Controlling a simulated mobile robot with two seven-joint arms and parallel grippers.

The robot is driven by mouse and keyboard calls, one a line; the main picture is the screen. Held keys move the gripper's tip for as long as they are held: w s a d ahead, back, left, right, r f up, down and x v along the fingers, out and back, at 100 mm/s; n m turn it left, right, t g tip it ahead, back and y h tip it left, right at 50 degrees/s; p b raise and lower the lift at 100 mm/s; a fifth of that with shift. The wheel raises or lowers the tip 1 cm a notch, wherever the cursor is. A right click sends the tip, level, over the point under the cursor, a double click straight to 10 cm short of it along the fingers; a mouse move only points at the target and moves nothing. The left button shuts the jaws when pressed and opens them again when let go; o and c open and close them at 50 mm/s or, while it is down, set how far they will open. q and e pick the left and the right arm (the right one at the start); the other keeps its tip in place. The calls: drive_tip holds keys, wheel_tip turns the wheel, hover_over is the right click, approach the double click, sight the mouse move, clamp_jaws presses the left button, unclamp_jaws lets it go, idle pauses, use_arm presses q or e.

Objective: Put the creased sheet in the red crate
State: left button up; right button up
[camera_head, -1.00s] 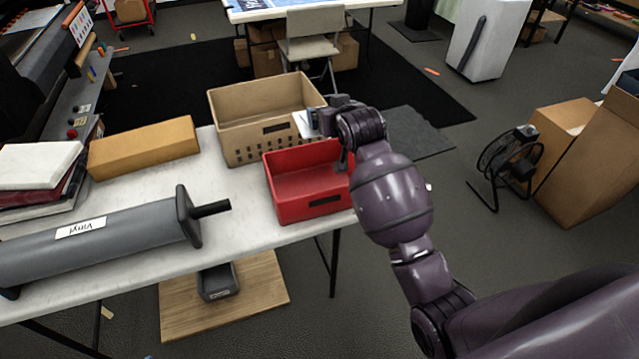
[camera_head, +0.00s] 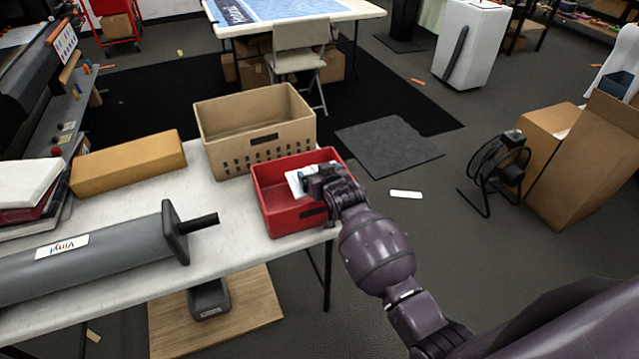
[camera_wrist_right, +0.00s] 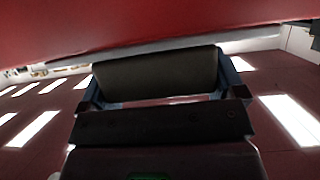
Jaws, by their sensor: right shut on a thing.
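The red crate (camera_head: 283,220) stands open on the near right corner of the white table. My right gripper (camera_head: 312,182) is over the crate's opening and shut on a small white sheet (camera_head: 295,182). The sheet shows against the crate's inside; I cannot tell how deep it is or see its creases. In the right wrist view, a red crate surface (camera_wrist_right: 120,25) fills the top, close to my right gripper (camera_wrist_right: 158,80), and a pale strip, likely the sheet, lies between them. My left gripper is not in view.
A tan crate (camera_head: 225,155) stands just behind the red one. A yellow-brown box (camera_head: 130,168), a grey vinyl roll (camera_head: 90,255) and a stack of books (camera_head: 25,190) are farther left on the table (camera_head: 215,215). A white piece (camera_head: 405,194) lies on the floor.

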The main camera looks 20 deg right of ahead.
wheel_tip(320, 180, down, 3)
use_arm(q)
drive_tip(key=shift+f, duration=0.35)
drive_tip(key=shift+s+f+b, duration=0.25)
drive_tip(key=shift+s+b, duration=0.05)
use_arm(e)
drive_tip(key=shift+f, duration=0.25)
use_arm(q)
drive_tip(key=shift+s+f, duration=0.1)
use_arm(e)
drive_tip(key=shift+s+f, duration=0.1)
drive_tip(key=shift+f, duration=0.1)
